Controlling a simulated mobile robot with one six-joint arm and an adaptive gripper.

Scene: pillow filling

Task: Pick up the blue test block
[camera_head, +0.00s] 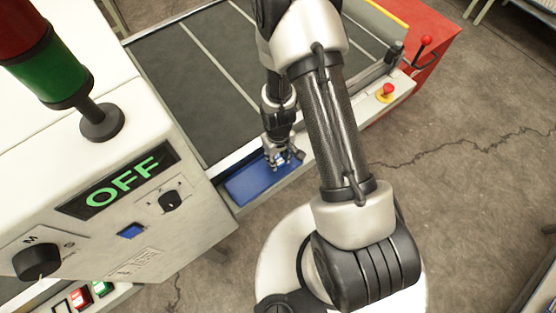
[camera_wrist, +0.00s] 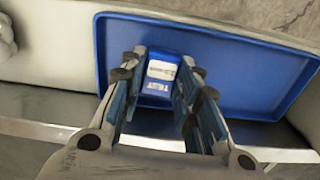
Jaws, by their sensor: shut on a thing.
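The blue test block (camera_wrist: 156,82) lies between my gripper's two fingers in the wrist view, with a white label on its face and pale lettering on its near side. My gripper (camera_wrist: 157,80) is shut on the block, one finger on each side. The block is over or in a shallow blue tray (camera_wrist: 245,75); I cannot tell whether it touches the tray floor. In the head view my gripper (camera_head: 283,160) is at the tray (camera_head: 248,187), and the block there is mostly hidden by the fingers.
A dark conveyor belt (camera_head: 205,75) lies beyond the tray. A white machine cabinet (camera_head: 190,222) with an OFF display (camera_head: 122,182) stands at the left. A red emergency button (camera_head: 387,90) and a red lever (camera_head: 426,41) are at the right. The concrete floor is open there.

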